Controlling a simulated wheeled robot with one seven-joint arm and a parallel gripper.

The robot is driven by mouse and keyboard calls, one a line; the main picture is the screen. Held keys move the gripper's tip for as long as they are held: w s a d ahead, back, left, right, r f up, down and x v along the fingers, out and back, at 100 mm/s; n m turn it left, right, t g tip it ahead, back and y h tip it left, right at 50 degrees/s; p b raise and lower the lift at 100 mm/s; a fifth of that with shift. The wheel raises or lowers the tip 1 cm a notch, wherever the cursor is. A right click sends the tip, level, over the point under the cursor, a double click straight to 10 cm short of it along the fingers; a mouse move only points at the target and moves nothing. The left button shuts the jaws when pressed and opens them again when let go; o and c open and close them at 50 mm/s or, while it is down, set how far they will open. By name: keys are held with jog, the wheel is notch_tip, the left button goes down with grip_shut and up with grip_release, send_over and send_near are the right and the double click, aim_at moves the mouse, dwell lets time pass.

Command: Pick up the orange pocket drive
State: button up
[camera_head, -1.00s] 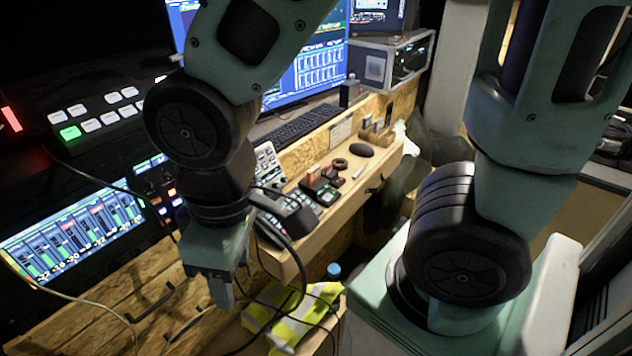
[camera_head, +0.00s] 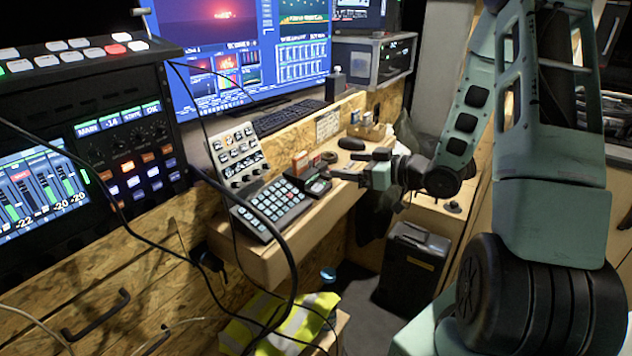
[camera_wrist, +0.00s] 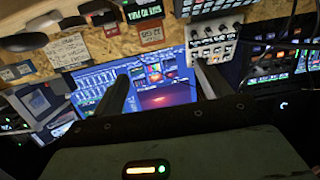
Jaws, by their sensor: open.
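A small orange-red block (camera_head: 300,161), which may be the orange pocket drive, stands on the wooden desk ledge in the head view. It is close to a small dark device with a lit display (camera_head: 318,185); whether they touch is unclear. My gripper (camera_head: 338,175) is open and reaches in from the right, low over the ledge, with its fingers pointing left, to the right of the block. In the wrist view both fingers of my gripper (camera_wrist: 164,88) are spread with nothing seen held between them. I cannot pick out the drive surely in that view.
A keypad (camera_head: 270,208) lies at the ledge's front left, with a button panel (camera_head: 238,155) behind it. A tape roll (camera_head: 329,157) and a black mouse (camera_head: 351,143) lie near my gripper. Monitors (camera_head: 235,55) stand behind. A black cable (camera_head: 290,265) hangs in front of the ledge.

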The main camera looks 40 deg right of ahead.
send_near(303, 156)
jog(key=x, duration=0.2)
jog(key=p+x, duration=0.1)
jog(key=x, duration=0.2)
jog(key=shift+w+a+f, duration=0.1)
jog(key=shift+a, duration=0.4)
jog(key=shift+d+p+x, duration=0.15)
jog(key=shift+p+x, duration=0.05)
jog(key=shift+x, duration=1.15)
jog(key=shift+d+p+x, duration=0.15)
jog(key=shift+x, duration=1.2)
jog(key=shift+w, duration=0.1)
jog(key=c, duration=1.1)
